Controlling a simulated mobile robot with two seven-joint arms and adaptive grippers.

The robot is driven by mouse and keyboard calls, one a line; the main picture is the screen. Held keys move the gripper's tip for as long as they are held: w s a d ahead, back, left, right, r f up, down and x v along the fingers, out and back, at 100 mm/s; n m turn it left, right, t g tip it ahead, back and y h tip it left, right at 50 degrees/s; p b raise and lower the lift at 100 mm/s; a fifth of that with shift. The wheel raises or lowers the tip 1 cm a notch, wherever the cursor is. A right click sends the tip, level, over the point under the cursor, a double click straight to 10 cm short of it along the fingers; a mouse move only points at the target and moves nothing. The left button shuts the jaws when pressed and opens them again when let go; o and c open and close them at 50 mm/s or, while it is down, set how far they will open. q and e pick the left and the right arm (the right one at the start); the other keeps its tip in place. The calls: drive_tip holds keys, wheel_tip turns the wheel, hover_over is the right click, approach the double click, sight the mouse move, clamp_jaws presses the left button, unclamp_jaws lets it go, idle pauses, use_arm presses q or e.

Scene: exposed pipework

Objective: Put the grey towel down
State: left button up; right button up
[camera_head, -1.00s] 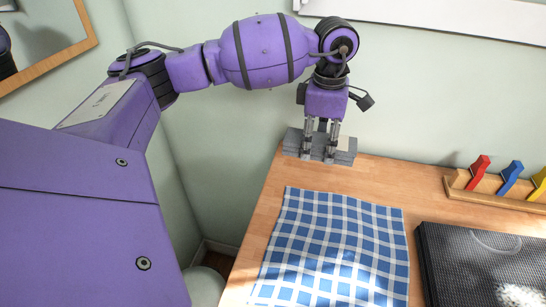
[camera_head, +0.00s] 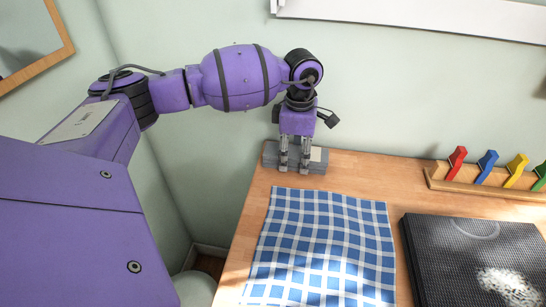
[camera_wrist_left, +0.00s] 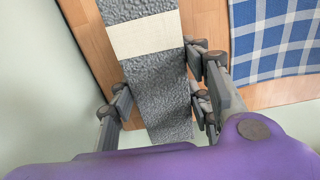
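The grey towel (camera_head: 318,168) is a folded, oblong bundle with a pale band, at the back left corner of the wooden table. It looks to be at or very near the tabletop; I cannot tell if it bears on it. My left gripper (camera_head: 294,164) points down over it. My right gripper is not in view.
A blue-and-white checked cloth (camera_head: 325,240) lies flat in front of the towel. A black textured slab (camera_head: 450,255) is to its right. A wooden rack with coloured pegs (camera_head: 480,178) stands along the back. The wall is close behind the towel.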

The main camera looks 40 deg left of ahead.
sight(296, 151)
use_arm(q)
drive_tip(key=o, duration=0.4)
drive_tip(key=shift+o, duration=0.2)
drive_tip(key=shift+r, duration=0.1)
drive_tip(key=shift+w+r, duration=0.1)
drive_tip(key=shift+r, duration=3.8)
